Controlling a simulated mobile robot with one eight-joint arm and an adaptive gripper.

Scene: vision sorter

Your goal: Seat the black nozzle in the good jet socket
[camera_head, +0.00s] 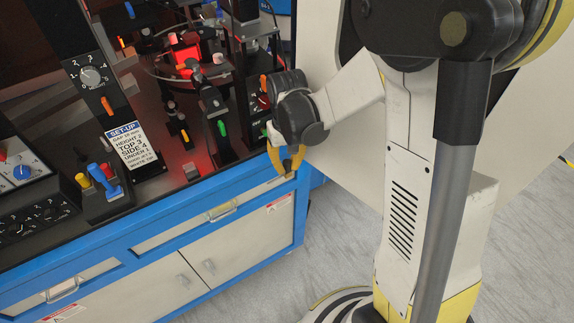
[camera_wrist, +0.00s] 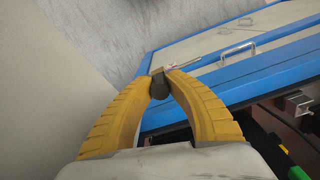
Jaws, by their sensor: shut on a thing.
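My gripper (camera_head: 289,174) hangs at the right front corner of the blue bench, with its yellow fingers pointing down. In the wrist view the curved fingers of my gripper (camera_wrist: 159,78) meet at their tips on a small dark piece, the black nozzle (camera_wrist: 158,87). The nozzle is held clear of the cabinet front as far as I can see; its lower end is partly hidden. In the head view the fingers hide the nozzle. I cannot make out which fitting on the bench is the good jet socket.
The black bench top carries a red-lit turntable (camera_head: 183,62), a green lever (camera_head: 222,128), an orange lever (camera_head: 106,105) and a set-up card (camera_head: 132,144). A small metal block (camera_head: 191,171) sits near the front edge. A pale panel (camera_head: 335,130) stands right of the bench.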

